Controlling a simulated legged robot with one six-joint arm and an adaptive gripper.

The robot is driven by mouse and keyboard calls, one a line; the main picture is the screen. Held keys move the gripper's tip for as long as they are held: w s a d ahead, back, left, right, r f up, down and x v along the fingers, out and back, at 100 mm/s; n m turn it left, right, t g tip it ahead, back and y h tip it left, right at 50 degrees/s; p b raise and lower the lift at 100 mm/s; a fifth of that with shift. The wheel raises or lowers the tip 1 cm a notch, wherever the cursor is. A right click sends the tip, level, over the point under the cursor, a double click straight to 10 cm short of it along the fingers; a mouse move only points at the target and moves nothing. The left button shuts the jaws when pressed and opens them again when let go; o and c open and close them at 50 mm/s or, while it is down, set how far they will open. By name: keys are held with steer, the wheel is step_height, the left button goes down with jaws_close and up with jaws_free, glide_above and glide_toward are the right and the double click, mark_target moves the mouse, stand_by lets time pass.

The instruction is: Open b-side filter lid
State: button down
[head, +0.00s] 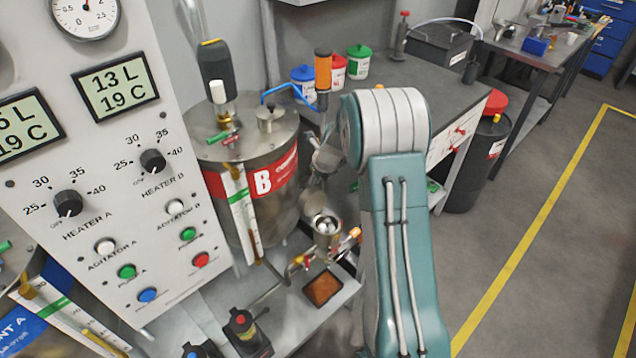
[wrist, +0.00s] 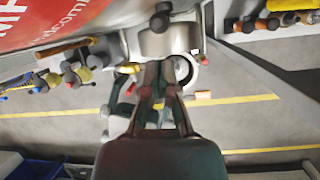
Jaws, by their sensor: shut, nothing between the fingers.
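The B tank (head: 275,190) is a metal cylinder with a red band marked B, left of my arm in the head view. The b-side filter (head: 327,228) is a small metal cup low at its right front, with a bright round top. I cannot tell clearly whether its lid is shut or swung aside. In the wrist view a silver cylindrical part (wrist: 168,40) lies just beyond my fingertips, with a round metal rim (wrist: 187,72) beside it. My gripper (wrist: 162,66) has its fingers together and empty, close to these parts; contact is unclear. My arm hides part of the area.
A control panel (head: 110,170) stands left of the tank. A brown-filled tray (head: 322,288) and small valves (head: 300,262) sit below the filter. A workbench (head: 440,95) and a dark drum with a red lid (head: 480,150) stand behind my arm. Floor to the right is clear.

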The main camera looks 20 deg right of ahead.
steer(key=shift+w+a, duration=0.15)
steer(key=shift+w, duration=0.2)
steer(key=shift+r, duration=0.1)
stand_by(0.5)
steer(key=v, duration=1.1)
steer(key=s+a+r+n, duration=0.6)
steer(key=s+r+n, duration=0.2)
steer(key=r+n, duration=0.1)
steer(key=s+a+r+n+t+h, duration=0.1)
steer(key=s+a+r+n, duration=0.1)
steer(key=s+n, duration=1)
steer(key=s+a+r+n+h, duration=0.1)
steer(key=s+a+r+n, duration=0.2)
steer(key=s+n, duration=0.9)
steer(key=shift+s+a+r+n+t, duration=0.2)
steer(key=shift+s+a+n+t, duration=0.15)
steer(key=shift+a, duration=0.8)
